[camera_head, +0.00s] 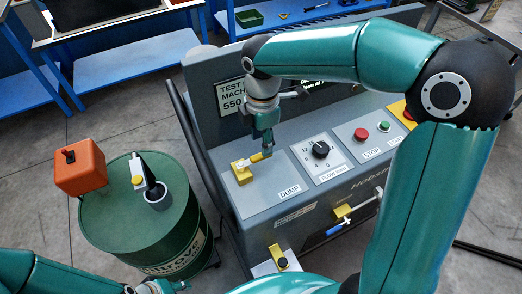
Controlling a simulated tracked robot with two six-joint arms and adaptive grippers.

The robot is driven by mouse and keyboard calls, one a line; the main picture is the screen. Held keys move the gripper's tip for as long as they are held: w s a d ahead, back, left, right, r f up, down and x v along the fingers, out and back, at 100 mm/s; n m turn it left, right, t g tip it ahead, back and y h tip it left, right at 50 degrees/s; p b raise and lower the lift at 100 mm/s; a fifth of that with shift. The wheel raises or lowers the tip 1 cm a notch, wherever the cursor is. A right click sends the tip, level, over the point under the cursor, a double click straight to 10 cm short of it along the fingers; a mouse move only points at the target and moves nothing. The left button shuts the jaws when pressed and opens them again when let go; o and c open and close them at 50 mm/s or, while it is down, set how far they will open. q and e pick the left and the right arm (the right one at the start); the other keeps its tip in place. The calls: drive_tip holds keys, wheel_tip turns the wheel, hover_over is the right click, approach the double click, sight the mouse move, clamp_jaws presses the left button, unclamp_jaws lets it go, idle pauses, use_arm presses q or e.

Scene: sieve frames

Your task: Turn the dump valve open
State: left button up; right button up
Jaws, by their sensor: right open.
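The dump valve shows as a yellow block (242,174) with a short yellow lever (257,157) on the grey panel, above the DUMP label (290,190). The lever points right and slightly up in the picture. My right gripper (267,150) points down at the lever's right end, with its fingers open. They are too small to tell whether they touch the lever. My left arm comes in at the bottom left, and its wrist end sits at the bottom edge. Its fingers cannot be made out.
Right of the valve are a black flow dial (320,149), a red stop button (361,134) and a green button (384,126). A blue-handled valve (335,229) sits on the front face. A green drum (137,222) with an orange box (80,167) stands left.

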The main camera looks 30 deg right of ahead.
sight(255, 160)
wheel_tip(255, 160, down, 5)
drive_tip(key=shift+r, duration=0.1)
idle(0.3)
clamp_jaws()
